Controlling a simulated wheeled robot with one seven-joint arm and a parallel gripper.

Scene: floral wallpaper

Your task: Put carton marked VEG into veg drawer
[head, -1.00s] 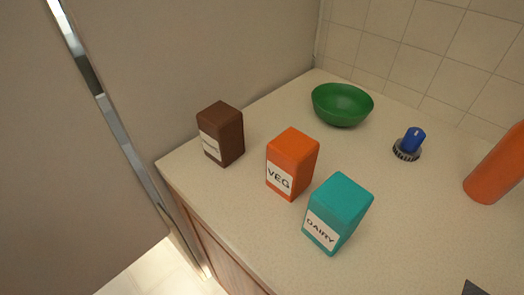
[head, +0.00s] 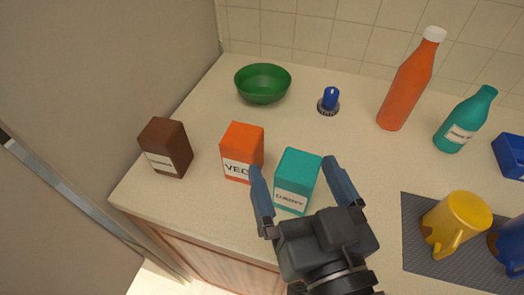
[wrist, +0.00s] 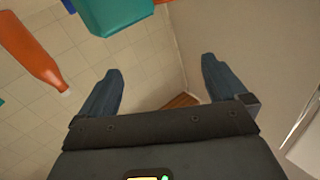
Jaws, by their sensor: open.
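The orange carton marked VEG (head: 241,150) stands upright on the counter, between a brown carton (head: 166,150) and a teal carton marked DAIRY (head: 297,180). My gripper (head: 293,166) is open and empty. In the head view its fingers overlap the DAIRY carton, one on each side, with the left fingertip by the lower right of the VEG carton. In the wrist view the open fingers (wrist: 162,65) have nothing between them, and a teal shape (wrist: 115,12), seemingly the DAIRY carton, is at the top edge. I cannot make out a veg drawer.
A green bowl (head: 263,82), a blue-topped knob (head: 328,101), an orange bottle (head: 408,82) and a teal bottle (head: 466,122) stand behind. A yellow mug (head: 456,222) is on a dark mat (head: 420,262) at right. A grey panel (head: 30,220) is at left.

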